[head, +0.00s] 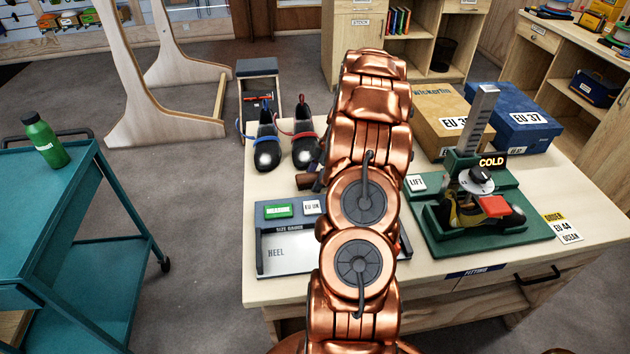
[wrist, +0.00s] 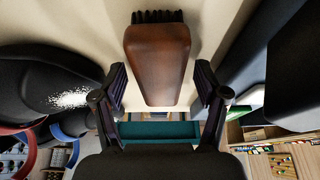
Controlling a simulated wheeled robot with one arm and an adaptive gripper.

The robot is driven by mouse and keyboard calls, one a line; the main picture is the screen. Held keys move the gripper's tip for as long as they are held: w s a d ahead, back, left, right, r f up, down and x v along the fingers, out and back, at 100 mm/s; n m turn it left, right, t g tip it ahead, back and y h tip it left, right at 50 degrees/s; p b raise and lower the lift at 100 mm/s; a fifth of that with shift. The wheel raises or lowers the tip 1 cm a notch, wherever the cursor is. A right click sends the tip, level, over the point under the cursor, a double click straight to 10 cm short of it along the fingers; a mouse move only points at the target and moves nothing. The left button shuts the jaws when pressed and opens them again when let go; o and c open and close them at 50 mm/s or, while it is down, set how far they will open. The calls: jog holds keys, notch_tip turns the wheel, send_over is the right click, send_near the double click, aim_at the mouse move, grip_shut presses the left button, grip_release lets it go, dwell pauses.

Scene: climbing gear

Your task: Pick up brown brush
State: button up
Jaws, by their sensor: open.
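The brown brush (wrist: 158,62) has a smooth brown body and dark bristles, which show at the top of the wrist view. My gripper (wrist: 160,80) is open, with one finger on each side of the brush and a visible gap to each. In the head view, a small brown part of the brush (head: 307,181) shows at the left of my arm, on the table. My arm hides the rest of it and most of the gripper there.
Dark climbing shoes (head: 267,150) stand left of the brush; one looms at the left of the wrist view. A size gauge (head: 285,255) lies in front. A green press (head: 470,225) and boxes (head: 510,118) stand to the right. A teal cart (head: 60,190) is at left.

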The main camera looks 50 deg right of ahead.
aim_at(315, 176)
dwell(0.3)
jog(key=c, duration=1.3)
jog(key=shift+o, duration=0.2)
jog(key=shift+r+p, duration=0.2)
jog(key=shift+p, duration=0.25)
jog(key=shift+r+p, duration=0.25)
jog(key=shift+p, duration=0.5)
jog(key=shift+r+b, duration=0.25)
jog(key=shift+b, duration=0.35)
notch_tip(315, 176, up, 9)
jog(key=b, duration=0.2)
jog(key=shift+b, duration=0.3)
